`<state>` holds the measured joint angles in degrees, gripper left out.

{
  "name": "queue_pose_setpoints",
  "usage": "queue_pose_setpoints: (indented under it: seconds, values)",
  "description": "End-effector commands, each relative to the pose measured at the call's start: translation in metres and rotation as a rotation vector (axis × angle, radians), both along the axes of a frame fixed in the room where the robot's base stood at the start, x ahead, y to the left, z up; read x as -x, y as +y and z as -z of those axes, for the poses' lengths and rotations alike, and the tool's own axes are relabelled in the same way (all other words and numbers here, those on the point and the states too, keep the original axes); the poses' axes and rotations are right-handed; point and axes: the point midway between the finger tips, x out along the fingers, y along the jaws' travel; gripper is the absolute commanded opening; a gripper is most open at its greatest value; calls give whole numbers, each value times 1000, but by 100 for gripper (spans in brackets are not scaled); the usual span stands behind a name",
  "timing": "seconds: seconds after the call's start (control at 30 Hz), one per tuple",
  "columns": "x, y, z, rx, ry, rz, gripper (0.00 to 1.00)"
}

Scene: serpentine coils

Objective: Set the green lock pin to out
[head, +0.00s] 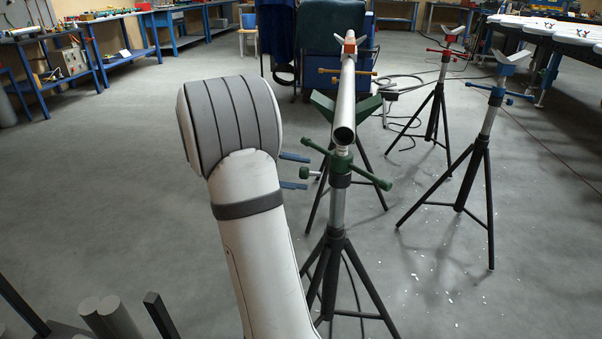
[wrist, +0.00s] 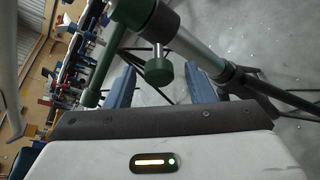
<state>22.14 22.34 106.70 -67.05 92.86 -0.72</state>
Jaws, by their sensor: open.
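The green lock pin (head: 304,173) has a round green knob and a short silver stem on the left side of the green-topped stand (head: 342,158). A length of bare stem shows between knob and stand. My gripper (head: 301,170) is open, with its blue fingers reaching from the left towards the pin. In the wrist view my gripper (wrist: 160,76) has the knob of the lock pin (wrist: 158,71) between its fingertips, with gaps seen on both sides. The stem points away from my gripper towards the stand's post.
A metal pipe (head: 347,95) lies on the green-topped stand and runs back. A green T-bar handle (head: 371,179) crosses the stand close to the pin. A red-topped stand (head: 445,60) and a blue-topped stand (head: 490,115) stand right. Open floor (head: 110,190) lies left.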

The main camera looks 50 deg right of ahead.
Motion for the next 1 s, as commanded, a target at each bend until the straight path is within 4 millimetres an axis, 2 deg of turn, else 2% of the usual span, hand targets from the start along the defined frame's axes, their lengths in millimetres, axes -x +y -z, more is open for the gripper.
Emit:
queue_pose_setpoints:
  seconds: [0.2, 0.4, 1.0]
  values:
    - [-24, 29, -14, 0, 0, -4, 49]
    - [-37, 46, -18, 0, 1, -1, 49]
    - [-38, 49, -18, -1, 0, 1, 49]
